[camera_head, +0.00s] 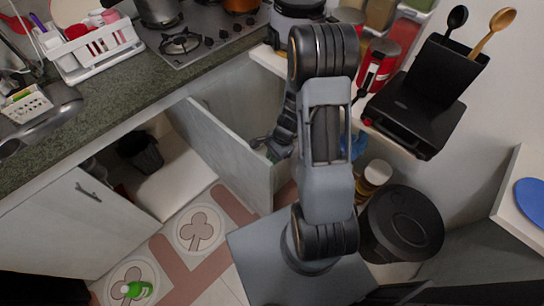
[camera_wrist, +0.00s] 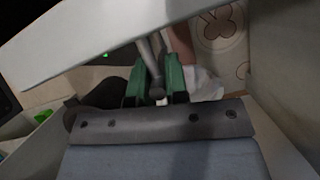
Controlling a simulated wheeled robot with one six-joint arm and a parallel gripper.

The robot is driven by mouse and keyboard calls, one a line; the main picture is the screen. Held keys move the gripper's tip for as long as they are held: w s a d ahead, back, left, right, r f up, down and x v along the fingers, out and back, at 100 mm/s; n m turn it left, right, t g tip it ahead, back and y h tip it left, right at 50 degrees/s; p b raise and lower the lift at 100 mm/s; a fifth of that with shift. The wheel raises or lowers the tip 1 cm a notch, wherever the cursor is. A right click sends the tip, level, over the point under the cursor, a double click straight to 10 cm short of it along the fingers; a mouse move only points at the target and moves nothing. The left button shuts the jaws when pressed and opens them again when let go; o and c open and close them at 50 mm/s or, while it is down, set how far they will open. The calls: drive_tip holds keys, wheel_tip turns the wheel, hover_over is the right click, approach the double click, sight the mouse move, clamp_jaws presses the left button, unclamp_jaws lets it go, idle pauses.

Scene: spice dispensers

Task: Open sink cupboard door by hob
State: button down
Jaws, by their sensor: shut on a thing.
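The cupboard door by the hob (camera_head: 232,155) stands swung far out from the counter, hinged on the hob side. The cupboard opening is uncovered, and a dark bin (camera_head: 140,152) shows inside. My gripper (camera_head: 268,148) is at the free edge end of this door, on its outer side, partly hidden by my arm. In the wrist view, the green fingers of my gripper (camera_wrist: 155,88) are shut around the metal door handle (camera_wrist: 154,58). The pale door panel (camera_wrist: 95,38) fills the upper left there. The other sink cupboard door (camera_head: 70,225), with its handle (camera_head: 88,191), looks shut.
A green bottle (camera_head: 133,290) is on the patterned floor (camera_head: 198,229) at lower left. A black round bin (camera_head: 402,224) and a jar (camera_head: 374,175) stand right of my arm. Above are the counter (camera_head: 110,95), the hob (camera_head: 205,25) and a shelf with red canisters (camera_head: 379,64).

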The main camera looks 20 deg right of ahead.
drive_tip(key=c, duration=1.2)
unclamp_jaws()
drive_tip(key=shift+o, duration=0.2)
drive_tip(key=shift+r, duration=0.1)
drive_tip(key=p+v, duration=0.1)
drive_tip(key=v, duration=1.2)
drive_tip(key=shift+r, duration=0.4)
drive_tip(key=shift+w, duration=0.1)
drive_tip(key=s+a+r+n+t+h, duration=0.2)
drive_tip(key=s+a+r+n, duration=0.2)
drive_tip(key=r+n, duration=0.3)
drive_tip(key=s+a+r+n+t+h+p, duration=0.1)
drive_tip(key=s+a+r+n, duration=0.3)
drive_tip(key=r+n, duration=0.4)
drive_tip(key=shift+s+a+r+n+t+h, duration=0.25)
drive_tip(key=shift+a+n+t+h, duration=0.35)
drive_tip(key=shift+a+t+h, duration=0.15)
